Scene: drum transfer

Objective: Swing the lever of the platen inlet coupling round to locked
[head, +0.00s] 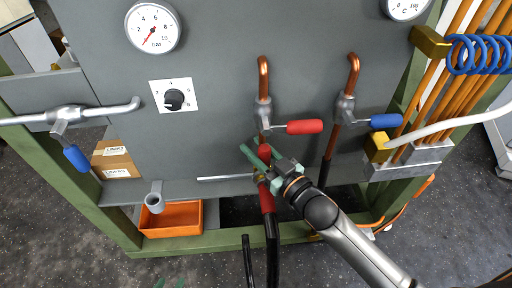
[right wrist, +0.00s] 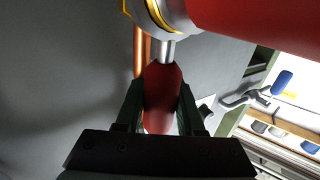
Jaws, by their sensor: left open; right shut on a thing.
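My right gripper (head: 259,151) is shut on the red grip of a lever (right wrist: 162,90), low on the grey panel. In the right wrist view the lever's short metal stem runs from this grip to a metal coupling with a yellow ring (right wrist: 158,14). A thick red hose end (right wrist: 270,18) lies beside it. In the head view the red grip (head: 265,151) points up, and the red hose sleeve (head: 267,199) hangs below the gripper. The coupling body is mostly hidden by the gripper. My left gripper (head: 170,283) is open and empty at the bottom edge, with only its fingertips showing.
Close above the gripper is a valve with a red handle (head: 304,127) on a copper pipe. A blue-handled valve (head: 385,121) stands right of it. An orange bin (head: 172,219), a grey spout (head: 155,196) and another blue handle (head: 76,158) are at left.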

